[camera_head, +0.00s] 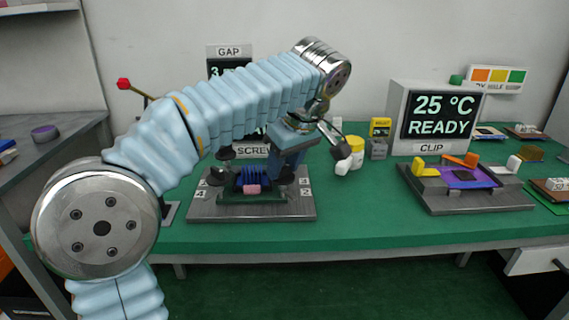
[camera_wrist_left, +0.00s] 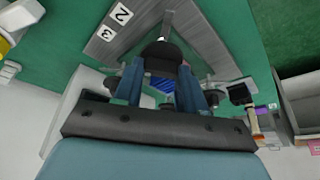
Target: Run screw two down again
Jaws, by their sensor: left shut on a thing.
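The screw fixture (camera_head: 218,209) is a grey plate on the green bench with a blue and pink piece (camera_head: 252,188) in its middle. Dark round knobs stand on it, one (camera_head: 217,175) at its left. My left gripper (camera_head: 282,168) reaches down over the fixture's right side. In the left wrist view, a black knob (camera_wrist_left: 163,52) sits between its blue fingers, and the gripper is shut on it. Labels 2 (camera_wrist_left: 121,13) and 3 (camera_wrist_left: 108,33) show beside it. I cannot tell for sure which number this knob has. The arm hides much of the screw sign and display.
A clip fixture (camera_head: 437,203) stands at the right, with a display (camera_head: 440,115) reading 25 °C READY behind it. Bare green bench lies between the fixtures and along the front edge.

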